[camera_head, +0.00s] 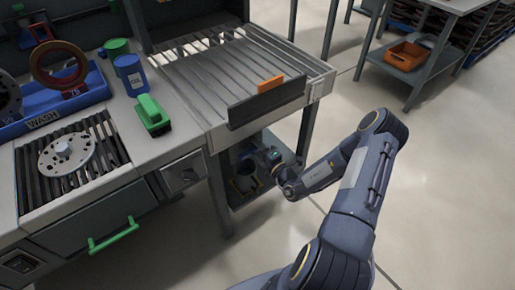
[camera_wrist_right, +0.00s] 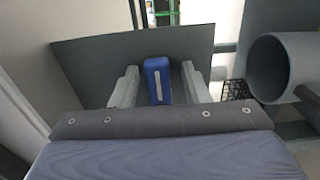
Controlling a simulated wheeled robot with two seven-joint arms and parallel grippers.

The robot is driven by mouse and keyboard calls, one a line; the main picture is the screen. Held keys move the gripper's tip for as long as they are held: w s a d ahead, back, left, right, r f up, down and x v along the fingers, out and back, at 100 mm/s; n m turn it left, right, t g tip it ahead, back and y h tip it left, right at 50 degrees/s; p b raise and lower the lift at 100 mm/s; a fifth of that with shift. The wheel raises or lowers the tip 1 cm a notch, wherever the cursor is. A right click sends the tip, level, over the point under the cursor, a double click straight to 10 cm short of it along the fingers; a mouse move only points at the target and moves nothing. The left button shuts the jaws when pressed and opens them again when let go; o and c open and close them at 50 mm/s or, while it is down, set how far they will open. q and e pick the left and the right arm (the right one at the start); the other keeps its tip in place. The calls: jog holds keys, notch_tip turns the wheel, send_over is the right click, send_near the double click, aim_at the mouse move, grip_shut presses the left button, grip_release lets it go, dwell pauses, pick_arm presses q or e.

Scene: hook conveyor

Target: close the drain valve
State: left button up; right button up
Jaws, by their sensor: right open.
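The drain valve shows as a blue handle (camera_wrist_right: 157,80) with a pale stripe, upright in the middle of the right wrist view. My right gripper (camera_wrist_right: 160,74) is open, with one pale finger on each side of the blue handle. I cannot tell whether either finger touches it. In the head view my right arm reaches low under the roller conveyor, and its gripper (camera_head: 268,158) is partly lost in the shade there. The valve cannot be made out in the head view. My left gripper is not in view.
A wide grey pipe (camera_wrist_right: 283,72) is close on the right, and a grey panel (camera_wrist_right: 90,68) stands behind the handle. The roller conveyor (camera_head: 225,75) is above the arm. A bench with a green-handled drawer (camera_head: 113,235) stands left.

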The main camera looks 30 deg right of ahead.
jog(key=s, duration=0.7)
jog(key=shift+s+d+p, duration=0.3)
jog(key=shift+s+p, duration=0.1)
jog(key=shift+p, duration=0.05)
